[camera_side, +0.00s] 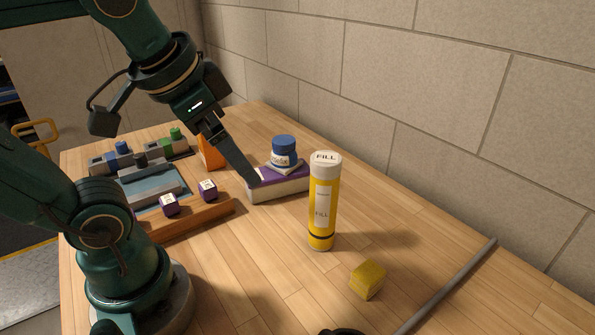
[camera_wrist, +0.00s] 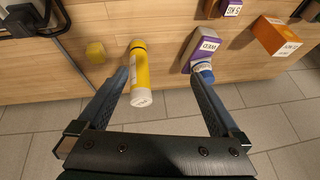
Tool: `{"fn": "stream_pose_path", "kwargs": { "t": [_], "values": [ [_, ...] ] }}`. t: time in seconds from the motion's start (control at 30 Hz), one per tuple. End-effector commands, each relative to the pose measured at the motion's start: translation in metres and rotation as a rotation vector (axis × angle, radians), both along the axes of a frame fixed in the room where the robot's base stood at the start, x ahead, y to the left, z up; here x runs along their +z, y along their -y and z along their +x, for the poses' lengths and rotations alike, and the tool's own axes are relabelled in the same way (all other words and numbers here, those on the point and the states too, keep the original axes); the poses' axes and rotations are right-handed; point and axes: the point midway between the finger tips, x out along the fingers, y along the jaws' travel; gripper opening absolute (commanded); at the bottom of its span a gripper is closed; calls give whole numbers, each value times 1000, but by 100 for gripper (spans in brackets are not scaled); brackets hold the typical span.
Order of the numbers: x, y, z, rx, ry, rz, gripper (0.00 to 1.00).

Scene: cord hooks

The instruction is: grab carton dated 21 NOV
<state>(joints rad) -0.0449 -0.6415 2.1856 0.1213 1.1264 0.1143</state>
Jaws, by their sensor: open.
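In the side view a long purple-and-white carton (camera_side: 292,188) lies on the table. It also shows in the wrist view (camera_wrist: 190,50), with a white label whose date is too small to read surely. A blue-capped jar (camera_side: 284,150) shows on or just behind it, and in the wrist view (camera_wrist: 205,75) at its end. An orange carton (camera_wrist: 268,32) has a white label, also unclear. Two small purple blocks (camera_side: 170,204) (camera_side: 207,189) carry labels. My gripper (camera_side: 256,181) is open and empty; its fingertips (camera_wrist: 159,74) appear above the table, near the purple-and-white carton in the side view.
A yellow FILL tube (camera_side: 322,205) stands upright right of the carton; a yellow cube (camera_side: 367,280) is nearer. A wall rises behind.

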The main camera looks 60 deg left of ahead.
Motion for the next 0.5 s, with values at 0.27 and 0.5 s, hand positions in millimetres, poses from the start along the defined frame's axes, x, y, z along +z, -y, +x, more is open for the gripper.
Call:
{"fn": "stream_pose_path", "kwargs": {
  "t": [0.27,0.5],
  "values": [
    [-2,-107,38,-216,-234,511,100],
    [3,-220,60,-558,-658,947,100]
  ]
}}
